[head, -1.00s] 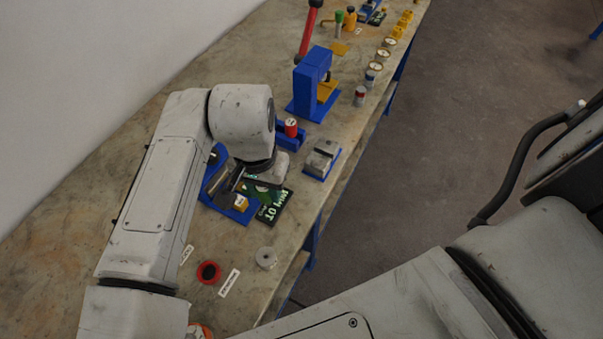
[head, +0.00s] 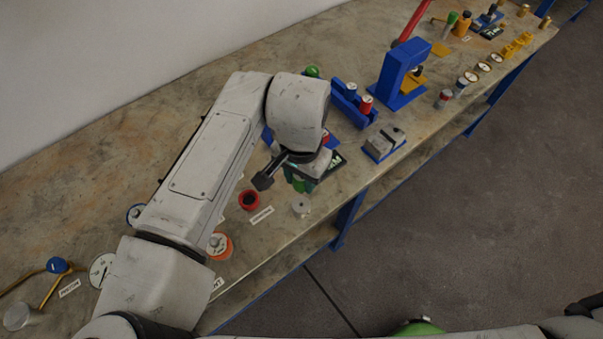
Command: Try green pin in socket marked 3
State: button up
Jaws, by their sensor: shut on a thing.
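My gripper (head: 289,176) is in the middle of the head view, above the bench and near its front edge. A green piece (head: 301,185) shows between its dark fingers and looks like the green pin, held clear of the bench top. My wrist hides its upper part. No number 3 can be read on any socket. A blue fixture (head: 268,138) is mostly hidden behind my arm.
A red ring (head: 249,200), a white label (head: 262,216) and a grey cylinder (head: 301,207) are close by. A blue rack (head: 346,100), grey block (head: 385,143) and blue press (head: 400,75) stand further right. The bench's left back is clear.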

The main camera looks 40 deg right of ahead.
jog(key=b, duration=0.3)
send_over(301, 208)
jog(key=shift+w+d+f, duration=0.1)
jog(key=shift+w+f, duration=0.05)
jog(key=shift+f, duration=0.8)
jog(key=shift+w+d+f, duration=0.1)
jog(key=shift+f, duration=0.9)
jog(key=shift+w+d+f, duration=0.1)
jog(key=shift+w+f, duration=0.05)
jog(key=shift+f, duration=0.8)
jog(key=shift+f+b, duration=0.35)
jog(key=shift+f, duration=0.4)
jog(key=shift+r, duration=0.15)
jog(key=shift+r+p, duration=0.65)
jog(key=shift+p, duration=0.15)
jog(key=shift+f+b, duration=0.3)
jog(key=shift+f, duration=0.5)
dwell(1.0)
jog(key=shift+r, duration=0.15)
dwell(0.9)
